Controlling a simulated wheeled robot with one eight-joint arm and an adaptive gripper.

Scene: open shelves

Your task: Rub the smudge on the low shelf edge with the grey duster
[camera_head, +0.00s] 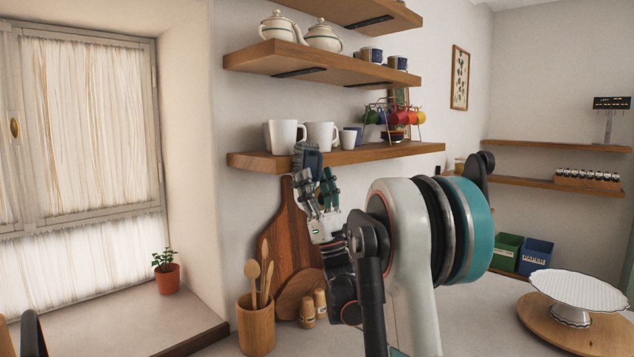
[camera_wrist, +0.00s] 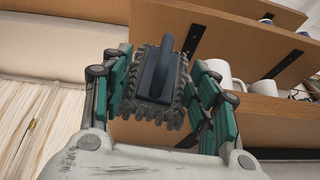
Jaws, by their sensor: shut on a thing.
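My gripper (camera_head: 319,190) is raised in front of the low shelf (camera_head: 250,160), near its left part. It is shut on the grey duster (camera_head: 307,156), which has a dark blue handle and a fringed grey head. In the wrist view the duster (camera_wrist: 155,80) sits between the teal fingers, with the shelf edge behind it. The duster overlaps the shelf's front edge in the head view; I cannot tell whether it touches. No smudge can be made out; the duster and gripper hide part of the edge.
White mugs (camera_head: 283,136) stand on the low shelf just behind the duster, with a rack of coloured cups (camera_head: 392,118) to the right. A cutting board (camera_head: 290,230) leans below. A wooden utensil pot (camera_head: 256,325) stands on the counter. A cake stand (camera_head: 578,293) is at right.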

